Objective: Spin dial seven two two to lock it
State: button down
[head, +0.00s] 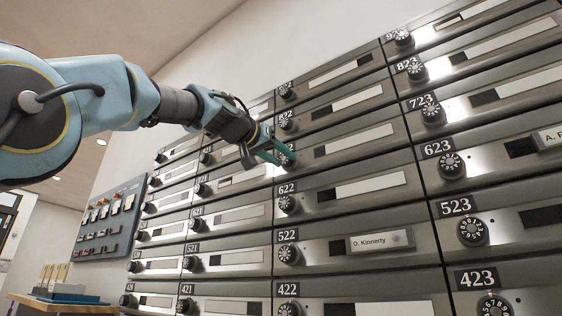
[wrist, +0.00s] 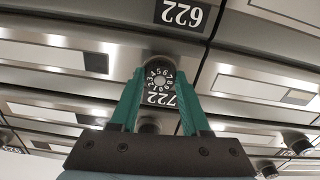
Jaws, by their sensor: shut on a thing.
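Dial 722 (wrist: 160,79) is a round black knob with white numerals on a metal mailbox door. Its label 722 (wrist: 163,98) shows upside down in the wrist view, partly covered by a finger. My gripper (wrist: 158,80) has two green fingers, one on each side of the dial, shut on it. In the head view my gripper (head: 284,158) reaches the dial from the left, above the dial marked 622 (head: 287,203). The fingers hide most of dial 722 and its label there.
Rows of metal mailbox doors with similar dials surround it, such as dial 822 (head: 287,125) above and dial 723 (head: 432,112) to the right. A grey panel with keys (head: 108,218) hangs at the left. A wooden counter (head: 60,304) stands at the lower left.

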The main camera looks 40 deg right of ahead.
jog(key=shift+f+m+b, duration=0.1)
jog(key=shift+m+b, duration=0.2)
jog(key=shift+m, duration=0.8)
jog(key=shift+c, duration=1.9)
grip_release()
jog(key=b+v, duration=0.3)
jog(key=v, duration=0.7)
jog(key=shift+a, duration=0.35)
